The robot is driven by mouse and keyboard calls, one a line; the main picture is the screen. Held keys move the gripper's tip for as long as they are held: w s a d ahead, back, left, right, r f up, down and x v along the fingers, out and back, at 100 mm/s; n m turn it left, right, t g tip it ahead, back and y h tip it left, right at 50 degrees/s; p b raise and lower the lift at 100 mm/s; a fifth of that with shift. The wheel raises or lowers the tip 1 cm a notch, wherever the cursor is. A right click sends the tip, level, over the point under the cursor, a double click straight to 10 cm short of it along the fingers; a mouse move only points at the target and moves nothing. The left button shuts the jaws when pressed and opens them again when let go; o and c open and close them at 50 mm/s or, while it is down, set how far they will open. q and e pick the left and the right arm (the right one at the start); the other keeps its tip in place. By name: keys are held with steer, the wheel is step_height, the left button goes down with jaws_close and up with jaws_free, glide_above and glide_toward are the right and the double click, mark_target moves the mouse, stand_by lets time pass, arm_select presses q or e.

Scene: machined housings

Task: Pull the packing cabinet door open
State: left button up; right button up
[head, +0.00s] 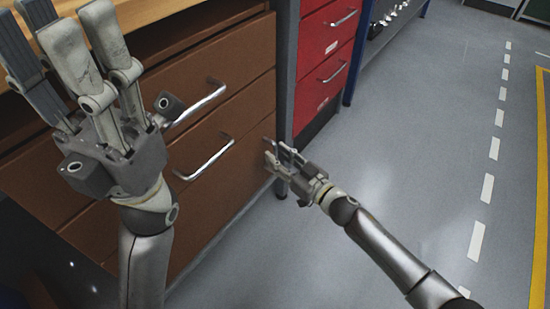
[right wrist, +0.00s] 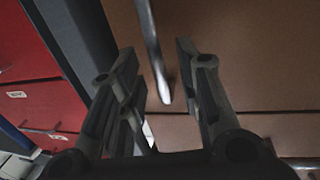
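The brown cabinet front (head: 235,165) fills the left and middle of the head view. Bar handles (head: 208,158) show on it. My right gripper (head: 275,153) is at its lower right edge. In the right wrist view, a metal bar handle (right wrist: 152,45) on a brown panel (right wrist: 235,50) runs down between the two sides of the open fingers. The fingers stand apart from the bar on both sides; I cannot tell how deep it sits between them. My left gripper (head: 75,55) is open and empty, fingers up, in front of the cabinet's upper left. The brown front looks closed.
A red drawer unit (head: 325,65) stands just right of the cabinet, past a dark grey post (head: 286,70). A wooden worktop (head: 150,15) is above the cabinet. Grey floor (head: 420,130) with white dashes and a yellow line is clear on the right.

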steer(key=shift+x, duration=0.9)
jaws_close()
